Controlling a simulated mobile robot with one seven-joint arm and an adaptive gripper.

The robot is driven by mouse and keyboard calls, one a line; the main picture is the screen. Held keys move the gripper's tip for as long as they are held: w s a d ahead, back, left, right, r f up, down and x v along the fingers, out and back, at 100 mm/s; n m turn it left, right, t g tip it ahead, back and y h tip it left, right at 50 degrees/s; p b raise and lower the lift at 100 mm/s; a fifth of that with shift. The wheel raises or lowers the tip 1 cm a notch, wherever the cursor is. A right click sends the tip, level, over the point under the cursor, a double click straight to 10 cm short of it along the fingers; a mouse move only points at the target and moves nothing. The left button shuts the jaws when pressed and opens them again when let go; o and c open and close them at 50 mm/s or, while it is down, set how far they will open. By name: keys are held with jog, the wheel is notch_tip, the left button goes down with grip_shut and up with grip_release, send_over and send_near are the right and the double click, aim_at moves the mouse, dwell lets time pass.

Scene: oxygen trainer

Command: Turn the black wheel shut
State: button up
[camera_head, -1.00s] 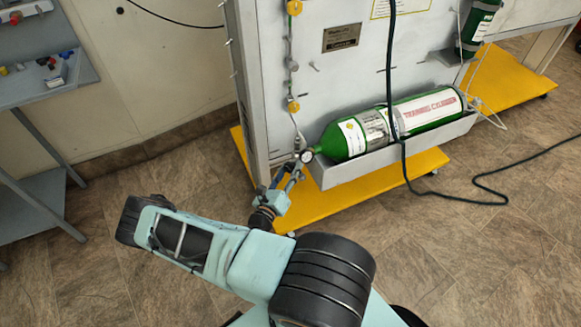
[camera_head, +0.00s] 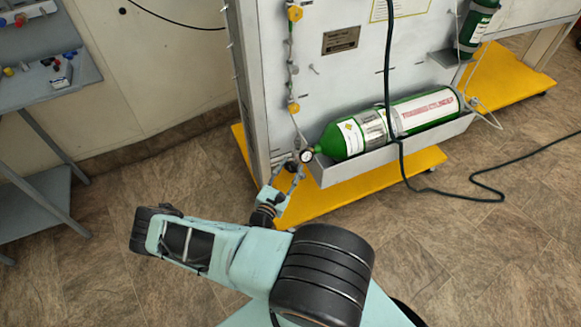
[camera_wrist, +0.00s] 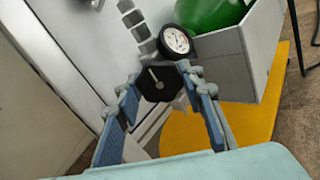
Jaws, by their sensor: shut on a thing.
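The black wheel (camera_wrist: 158,82) is in the wrist view, below a grey fitting and next to a round white gauge (camera_wrist: 176,40). It has a pale line on its face. My gripper (camera_wrist: 158,88) has one blue-padded finger on each side of the wheel and is shut on it. In the head view my gripper (camera_head: 289,172) is at the lower left end of the green cylinder (camera_head: 375,130), by the small gauge (camera_head: 306,156). The wheel itself is mostly hidden there by the gripper.
The cylinder lies in a grey tray (camera_head: 398,152) on the panel, above a yellow base (camera_head: 345,195). A dark green hose (camera_head: 393,70) hangs in front of the cylinder and runs over the floor. A grey shelf unit (camera_head: 50,85) stands at the left.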

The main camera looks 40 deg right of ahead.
jog(key=shift+m, duration=0.3)
jog(key=o, duration=1.2)
jog(key=v, duration=1.2)
jog(key=shift+w+r, duration=0.1)
jog(key=shift+r, duration=0.05)
